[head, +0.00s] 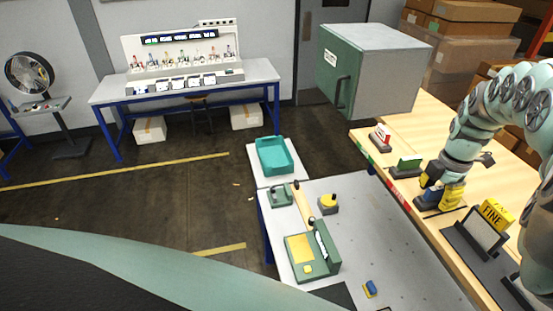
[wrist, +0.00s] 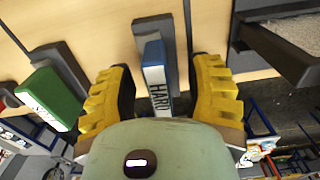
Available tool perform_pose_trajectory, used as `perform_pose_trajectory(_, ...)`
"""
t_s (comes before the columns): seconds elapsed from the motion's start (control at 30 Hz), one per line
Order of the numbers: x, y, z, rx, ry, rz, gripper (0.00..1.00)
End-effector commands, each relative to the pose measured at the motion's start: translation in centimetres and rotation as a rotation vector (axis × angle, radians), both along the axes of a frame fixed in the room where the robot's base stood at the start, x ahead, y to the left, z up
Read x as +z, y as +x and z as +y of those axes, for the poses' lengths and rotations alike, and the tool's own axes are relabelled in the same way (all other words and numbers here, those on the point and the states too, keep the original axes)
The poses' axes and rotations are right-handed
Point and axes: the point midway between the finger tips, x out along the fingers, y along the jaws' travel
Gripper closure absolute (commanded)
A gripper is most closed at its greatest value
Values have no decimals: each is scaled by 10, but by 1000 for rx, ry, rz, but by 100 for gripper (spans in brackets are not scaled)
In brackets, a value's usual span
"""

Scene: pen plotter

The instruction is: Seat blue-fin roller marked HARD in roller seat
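The blue-fin roller marked HARD (wrist: 155,78) stands in a dark holder (wrist: 168,33) on the wooden bench in the wrist view. My gripper (wrist: 163,85) is open, with one yellow finger on each side of the roller. Gaps show between the roller and both fingers. In the head view, my gripper (head: 439,192) is low over the bench and mostly hides the roller. A green machine (head: 315,262) with a yellow pad stands on the grey table; I cannot tell whether the roller seat is part of it.
A green-fin piece (head: 407,164) and a red-fin piece (head: 381,134) sit in holders farther along the bench. A yellow FINE block (head: 495,213) stands nearer. A teal tray (head: 274,158), a yellow-topped knob (head: 328,203) and a small blue item (head: 371,287) are on the tables to the left.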

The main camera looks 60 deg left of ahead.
Motion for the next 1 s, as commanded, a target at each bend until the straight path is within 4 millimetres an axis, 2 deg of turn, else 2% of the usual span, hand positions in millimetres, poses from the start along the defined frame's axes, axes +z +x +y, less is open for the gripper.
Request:
perform_pose_trajectory(0.07,0,0,1,2,0,0,58)
perform_pose_trajectory(0.47,0,0,0,0,1,0,99)
perform_pose_trajectory(1.0,0,1,1,-1,1,-1,100)
